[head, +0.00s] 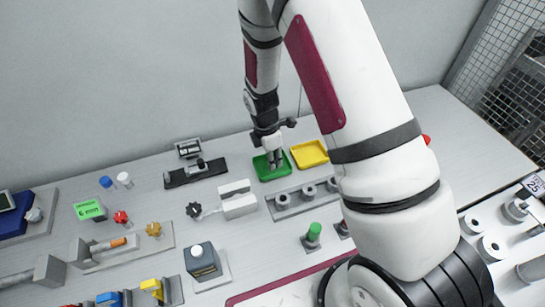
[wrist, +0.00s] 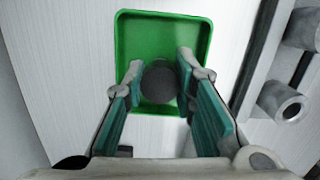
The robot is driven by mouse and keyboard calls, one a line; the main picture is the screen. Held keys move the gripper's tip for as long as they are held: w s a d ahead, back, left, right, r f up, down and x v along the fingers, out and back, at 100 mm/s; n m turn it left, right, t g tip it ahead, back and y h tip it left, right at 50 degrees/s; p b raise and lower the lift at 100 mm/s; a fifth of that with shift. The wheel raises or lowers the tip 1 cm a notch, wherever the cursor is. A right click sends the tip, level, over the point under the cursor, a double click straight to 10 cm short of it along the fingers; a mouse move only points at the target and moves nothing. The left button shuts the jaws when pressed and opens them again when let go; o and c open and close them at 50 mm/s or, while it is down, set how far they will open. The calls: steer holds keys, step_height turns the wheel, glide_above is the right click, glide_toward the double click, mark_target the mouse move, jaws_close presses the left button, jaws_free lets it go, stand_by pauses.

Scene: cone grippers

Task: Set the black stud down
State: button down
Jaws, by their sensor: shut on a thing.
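The black stud (wrist: 159,82) shows in the wrist view as a dark round piece between the fingertips. My gripper (wrist: 160,85) is shut on it. The green tray (wrist: 164,22) lies directly under the stud and fingers, its rim visible around them. In the head view, my gripper (head: 275,160) points down over the green tray (head: 264,174) near the back of the table. The stud is hard to make out there. I cannot tell whether the stud touches the tray floor.
A yellow tray (head: 310,154) sits just right of the green one. A grey rail with round sockets (head: 308,192) lies in front. A black fixture (head: 195,172) stands to the left. Several knobs and blocks fill the left table.

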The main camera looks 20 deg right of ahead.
steer(key=shift+f, duration=0.1)
steer(key=c, duration=1.6)
jaws_free()
step_height(320, 180, up, 21)
steer(key=s+m+t+b, duration=0.1)
steer(key=s+m+b, duration=0.1)
steer(key=s+m, duration=0.15)
steer(key=s+r+m+t+y, duration=0.1)
steer(key=s+r+m+t, duration=0.3)
steer(key=s+r+m, duration=1.1)
steer(key=s+r, duration=0.1)
steer(key=s, duration=0.2)
steer(key=shift+s, duration=0.25)
